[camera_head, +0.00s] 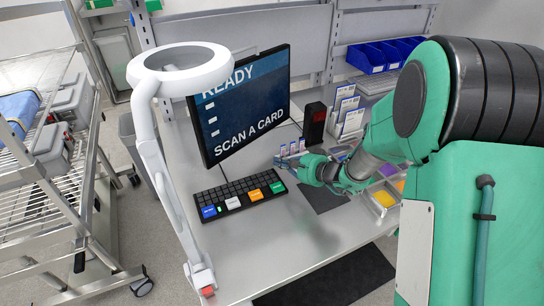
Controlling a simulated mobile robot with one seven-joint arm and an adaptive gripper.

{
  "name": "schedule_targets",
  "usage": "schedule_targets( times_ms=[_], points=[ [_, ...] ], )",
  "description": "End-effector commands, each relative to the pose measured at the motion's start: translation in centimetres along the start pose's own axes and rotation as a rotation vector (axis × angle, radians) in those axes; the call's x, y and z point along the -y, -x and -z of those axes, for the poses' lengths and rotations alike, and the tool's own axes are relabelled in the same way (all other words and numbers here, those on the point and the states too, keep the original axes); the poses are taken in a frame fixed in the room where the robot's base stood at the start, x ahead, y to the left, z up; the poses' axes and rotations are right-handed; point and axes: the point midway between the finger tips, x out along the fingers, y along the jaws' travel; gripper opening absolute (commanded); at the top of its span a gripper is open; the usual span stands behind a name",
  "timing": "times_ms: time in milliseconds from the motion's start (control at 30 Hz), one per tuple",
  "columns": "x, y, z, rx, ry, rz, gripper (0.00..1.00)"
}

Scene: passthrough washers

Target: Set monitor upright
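The monitor (245,105) stands on the grey desk behind the keyboard. Its dark screen reads "READY" and "SCAN A CARD", and the text slopes up to the right in the picture. Its stand is hidden, so I cannot tell whether the screen is tilted on it. A white ring lamp covers its upper left corner. My gripper (283,160) is at the end of my green arm, over the desk to the right of the monitor's lower edge. It points left and is apart from the screen. Its fingers are too small to tell whether they are open or hold anything.
The white ring lamp (150,140) rises at the desk's left edge. A black keyboard (238,197) with coloured keys lies before the monitor. A black scanner (314,123), card holders (348,115) and blue bins (383,55) stand behind my arm. The front of the desk (270,245) is clear.

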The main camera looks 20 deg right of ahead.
Motion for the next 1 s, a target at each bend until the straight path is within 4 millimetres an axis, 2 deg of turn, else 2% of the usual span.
schedule_targets(
  times_ms=[200, 733, 867, 1000],
  points=[
    [-0.5, 1.4, 0.0, 0.0, -0.001, -0.001, 0.0],
    [-0.5, 1.6, 0.2, 0.0, -0.001, 0.0, 0.0],
    [0.1, 1.8, 1.2, -0.001, 0.0, 0.003, 0.0],
    [1.1, 2.1, 3.1, -0.002, -0.001, 0.007, 0.0]
  ],
)
